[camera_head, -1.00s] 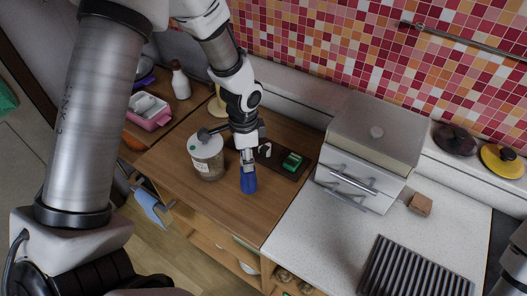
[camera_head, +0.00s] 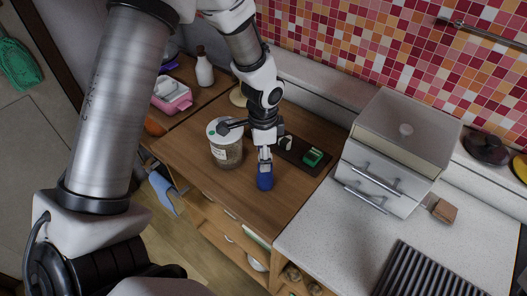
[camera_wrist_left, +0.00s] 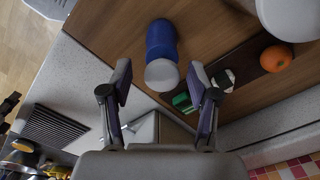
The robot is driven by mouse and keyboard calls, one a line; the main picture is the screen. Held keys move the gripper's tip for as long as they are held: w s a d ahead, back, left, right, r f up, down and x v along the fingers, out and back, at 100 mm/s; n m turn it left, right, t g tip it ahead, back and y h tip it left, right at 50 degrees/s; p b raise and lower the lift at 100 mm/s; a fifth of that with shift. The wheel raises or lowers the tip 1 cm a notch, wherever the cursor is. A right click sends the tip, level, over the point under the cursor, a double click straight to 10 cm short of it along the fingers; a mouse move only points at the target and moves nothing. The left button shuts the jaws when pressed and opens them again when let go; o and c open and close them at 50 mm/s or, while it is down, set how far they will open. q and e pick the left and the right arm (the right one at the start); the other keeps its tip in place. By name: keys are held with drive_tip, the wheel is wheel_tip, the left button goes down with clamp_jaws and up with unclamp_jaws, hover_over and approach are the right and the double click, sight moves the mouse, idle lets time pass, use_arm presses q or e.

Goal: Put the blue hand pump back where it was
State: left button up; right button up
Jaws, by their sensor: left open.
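The blue hand pump (camera_head: 265,181) stands on the wooden counter top (camera_head: 205,178), near its front right side. In the left wrist view its blue body (camera_wrist_left: 160,38) and pale grey top (camera_wrist_left: 161,75) show, with the top facing my gripper. My left gripper (camera_head: 264,156) is open, just above the pump in the head view. In the left wrist view the two fingers (camera_wrist_left: 160,80) stand apart on either side of the grey top, with gaps on both sides. The pump looks upright and not gripped.
A white-lidded jar (camera_head: 226,150) stands close left of the gripper. Behind is a dark tray (camera_head: 292,153) with a green item (camera_head: 313,157); an orange (camera_wrist_left: 276,59) shows in the wrist view. A drawer box (camera_head: 378,180) stands right. The counter front is clear.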

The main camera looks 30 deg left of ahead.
use_arm(q)
drive_tip(key=shift+w+r, duration=0.1)
drive_tip(key=shift+r, duration=0.1)
wheel_tip(320, 180, up, 12)
drive_tip(key=b, duration=0.1)
drive_tip(key=shift+f+b, duration=0.15)
drive_tip(key=shift+b, duration=0.2)
